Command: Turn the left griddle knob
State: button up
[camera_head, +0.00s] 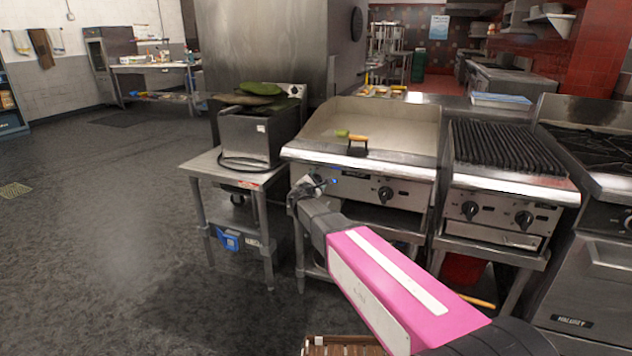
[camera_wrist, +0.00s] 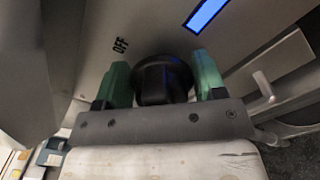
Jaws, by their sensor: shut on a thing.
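The griddle (camera_head: 385,122) has a steel front panel with knobs. The left griddle knob is black and round; in the wrist view the knob (camera_wrist: 162,80) sits between the two green fingers of my gripper (camera_wrist: 164,84), one on each side. An "OFF" mark is on the panel to the upper left of the knob. In the head view my gripper (camera_head: 305,190) is at the left end of the griddle front and hides the left knob. The right griddle knob (camera_head: 385,195) is in plain view.
A charbroiler (camera_head: 505,148) with two knobs stands to the right, then a range (camera_head: 595,150). A steel side table (camera_head: 208,165) with a fryer-like box (camera_head: 258,135) stands left. A brush-like tool (camera_head: 357,144) lies on the griddle. The floor at left is free.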

jog(key=m, duration=0.6)
jog(key=shift+d+f, duration=0.1)
jog(key=shift+f, duration=0.1)
jog(key=shift+s, duration=0.1)
dwell(0.4)
jog(key=o, duration=0.5)
jog(key=shift+o, duration=0.2)
jog(key=v, duration=1)
jog(key=shift+s, duration=0.4)
